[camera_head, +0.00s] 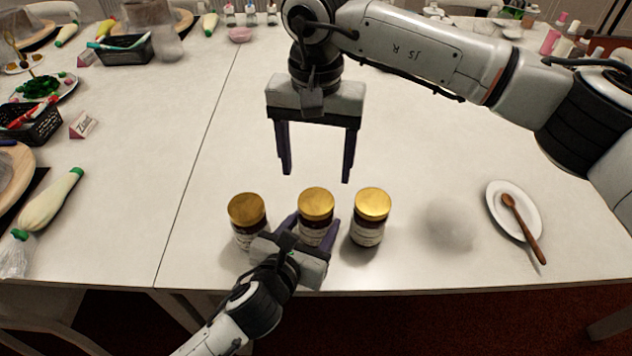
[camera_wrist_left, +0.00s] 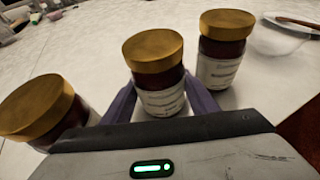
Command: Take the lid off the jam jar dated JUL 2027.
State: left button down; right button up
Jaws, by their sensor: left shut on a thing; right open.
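Three jam jars with gold lids and dark contents stand in a row near the table's front edge: a left jar (camera_head: 247,218), a middle jar (camera_head: 316,209) and a right jar (camera_head: 371,217). All three lids are on. My left gripper (camera_head: 318,240) is shut around the body of the middle jar, below its lid; this jar also shows between the fingers in the left wrist view (camera_wrist_left: 156,70). Labels are partly visible, but the dates are too small to read. My right gripper (camera_head: 316,178) is open and empty, fingers down, above and behind the middle jar.
A white plate (camera_head: 493,198) with a wooden spoon (camera_head: 522,230) lies to the right. A pale round patch (camera_head: 452,222) is between it and the right jar. The table behind the jars is clear.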

aim_at(316, 200)
jog(key=m, duration=0.8)
jog(key=shift+m, duration=0.3)
jog(key=m, duration=1.2)
jog(key=shift+m, duration=0.3)
jog(key=m, duration=1)
jog(key=shift+m, duration=0.3)
jog(key=m, duration=1)
jog(key=shift+m, duration=0.3)
jog(key=shift+f, duration=0.15)
notch_tip(316, 200, down, 8)
jog(key=shift+r, duration=0.15)
